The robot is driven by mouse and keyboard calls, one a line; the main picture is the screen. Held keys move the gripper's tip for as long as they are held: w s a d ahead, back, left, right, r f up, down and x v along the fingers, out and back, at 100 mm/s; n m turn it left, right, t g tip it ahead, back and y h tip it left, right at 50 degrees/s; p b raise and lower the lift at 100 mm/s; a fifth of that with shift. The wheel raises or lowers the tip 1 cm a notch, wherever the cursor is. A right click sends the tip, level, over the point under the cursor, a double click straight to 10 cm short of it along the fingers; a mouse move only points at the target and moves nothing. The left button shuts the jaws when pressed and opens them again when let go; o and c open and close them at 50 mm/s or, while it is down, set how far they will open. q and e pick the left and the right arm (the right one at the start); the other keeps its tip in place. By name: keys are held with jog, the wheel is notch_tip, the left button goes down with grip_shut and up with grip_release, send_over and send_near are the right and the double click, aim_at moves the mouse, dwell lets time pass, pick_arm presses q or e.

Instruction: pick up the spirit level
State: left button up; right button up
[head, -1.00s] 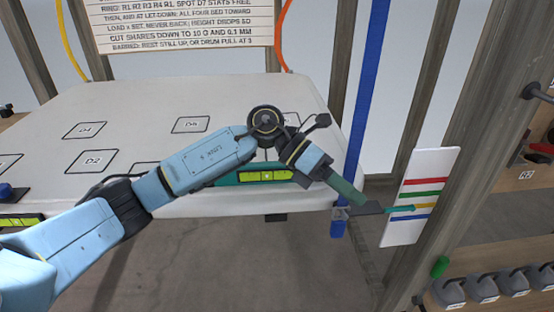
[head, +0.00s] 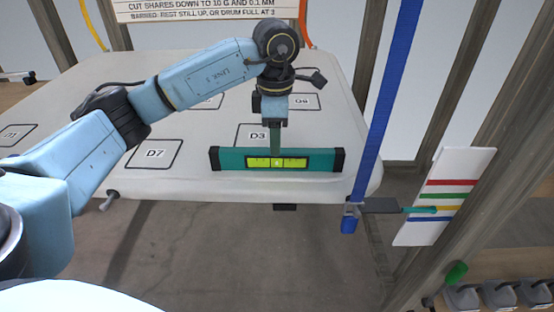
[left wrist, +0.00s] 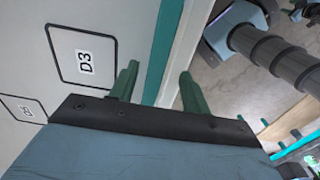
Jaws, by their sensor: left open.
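The spirit level (head: 322,160) is a teal bar with black end caps and a yellow-green vial window. It lies along the near edge of the white panel (head: 190,186), in front of the D3 mark. My left gripper (head: 276,148) points down at the level's middle, and its fingers overlap the bar just above the vial window. In the left wrist view my left gripper (left wrist: 158,84) is open, with one green finger on each side of the teal level (left wrist: 166,50). Contact between fingers and level cannot be told. My right gripper is not in view.
A blue strap (head: 386,95) hangs just right of the level, ending in a clamp. Beyond it a white card (head: 445,195) with coloured lines meets a teal pointer. Wooden posts (head: 455,85) stand at the right. The panel left of the level, around D7 (head: 153,154), is clear.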

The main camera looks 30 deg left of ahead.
aim_at(277, 159)
pick_arm(q)
jog(key=f, duration=0.5)
jog(key=shift+w+f, duration=0.2)
jog(key=shift+f, duration=0.2)
grip_shut()
